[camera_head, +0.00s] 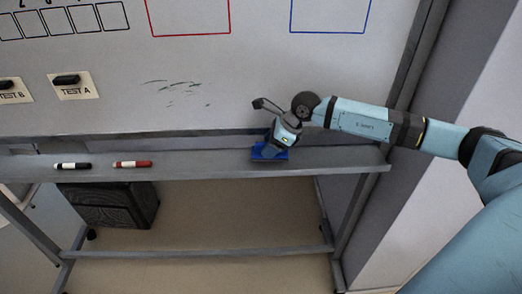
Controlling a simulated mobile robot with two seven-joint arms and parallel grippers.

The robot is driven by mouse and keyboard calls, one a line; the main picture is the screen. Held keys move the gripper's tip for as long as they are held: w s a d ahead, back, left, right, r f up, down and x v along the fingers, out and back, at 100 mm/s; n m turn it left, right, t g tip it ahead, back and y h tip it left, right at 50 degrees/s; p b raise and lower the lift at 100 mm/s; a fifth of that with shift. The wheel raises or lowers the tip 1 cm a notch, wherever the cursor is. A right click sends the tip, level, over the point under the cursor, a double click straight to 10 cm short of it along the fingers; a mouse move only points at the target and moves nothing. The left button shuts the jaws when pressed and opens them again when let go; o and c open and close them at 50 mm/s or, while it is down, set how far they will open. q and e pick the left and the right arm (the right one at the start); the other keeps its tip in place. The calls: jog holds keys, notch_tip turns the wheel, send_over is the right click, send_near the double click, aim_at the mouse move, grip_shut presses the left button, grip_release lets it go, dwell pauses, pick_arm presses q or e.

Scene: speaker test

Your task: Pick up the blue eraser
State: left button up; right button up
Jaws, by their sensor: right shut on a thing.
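The blue eraser (258,154) lies on the grey tray ledge below the whiteboard, right of the tray's middle. My right gripper (270,150) comes down on it from above and is shut on it. The gripper and wrist hide part of the eraser's upper side. The eraser appears to be at the level of the ledge; I cannot tell whether there is a gap under it. My left gripper is not in view.
A black marker (72,166) and a red marker (132,164) lie on the tray ledge (205,162) at the left. The whiteboard (250,75) rises behind, with black marks on it. A dark box (108,205) stands below the ledge.

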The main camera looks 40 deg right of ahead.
jog(key=s+d+b, duration=0.1)
jog(key=s+d, duration=0.4)
jog(key=s+d+b, duration=0.1)
jog(key=s+d, duration=0.4)
jog(key=d, duration=0.1)
jog(key=shift+s+d, duration=0.1)
jog(key=shift+s, duration=0.15)
jog(key=shift+o, duration=1.1)
jog(key=shift+c, duration=0.3)
jog(key=shift+w, duration=0.1)
